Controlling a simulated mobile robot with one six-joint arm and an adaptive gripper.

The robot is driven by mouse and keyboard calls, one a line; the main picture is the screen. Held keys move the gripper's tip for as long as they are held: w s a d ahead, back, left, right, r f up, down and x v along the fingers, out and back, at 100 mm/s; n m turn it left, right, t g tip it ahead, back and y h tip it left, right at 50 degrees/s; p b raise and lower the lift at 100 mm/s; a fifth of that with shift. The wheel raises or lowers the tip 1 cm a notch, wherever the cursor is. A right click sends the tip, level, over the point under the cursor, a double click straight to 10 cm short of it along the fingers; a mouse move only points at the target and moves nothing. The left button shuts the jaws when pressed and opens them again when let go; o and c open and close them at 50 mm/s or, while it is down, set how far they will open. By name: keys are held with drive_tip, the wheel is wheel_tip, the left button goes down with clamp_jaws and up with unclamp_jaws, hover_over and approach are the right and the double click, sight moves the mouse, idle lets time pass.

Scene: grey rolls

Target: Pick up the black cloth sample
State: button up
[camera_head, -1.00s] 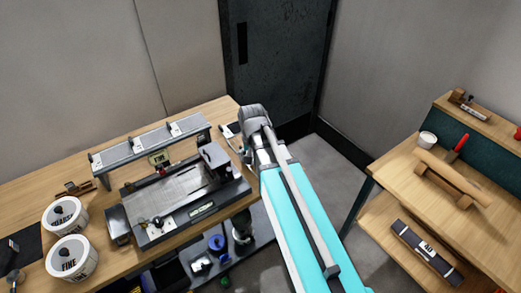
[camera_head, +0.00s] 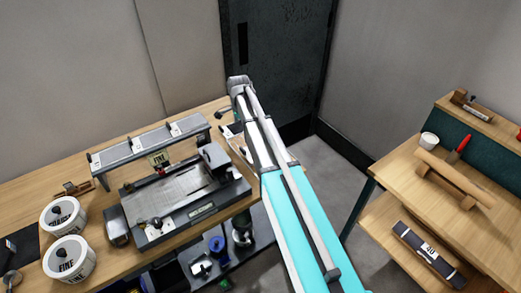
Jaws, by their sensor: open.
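A small dark piece with a white patch (camera_head: 229,131) lies at the right end of the long wooden bench, beside my arm. It may be the black cloth sample, but it is too small and too covered by the arm to be sure. A flat black sheet (camera_head: 22,246) lies at the bench's left edge, cut off by the frame, with small objects on it. My arm reaches up from the bottom to the bench's right end. My gripper does not show; the arm's far end hides that area.
A grey metal machine (camera_head: 180,195) stands on the bench (camera_head: 100,171), below a raised rack (camera_head: 150,145). Two white tubs (camera_head: 65,215) stand at left. Open floor (camera_head: 318,175) separates the benches.

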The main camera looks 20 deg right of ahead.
drive_tip(key=shift+f, duration=0.2)
drive_tip(key=b, duration=0.9)
hover_over(243, 149)
drive_tip(key=f, duration=0.8)
drive_tip(key=shift+s+a+f, duration=0.1)
drive_tip(key=shift+s+f, duration=0.05)
drive_tip(key=shift+s, duration=0.1)
drive_tip(key=shift+f, duration=0.1)
drive_tip(key=f+b, duration=0.3)
drive_tip(key=shift+w+f, duration=0.2)
drive_tip(key=shift+w, duration=0.2)
drive_tip(key=shift+f+b, duration=0.8)
drive_tip(key=shift+b, duration=0.15)
drive_tip(key=c, duration=1.2)
drive_tip(key=shift+r, duration=0.15)
drive_tip(key=shift+c, duration=0.2)
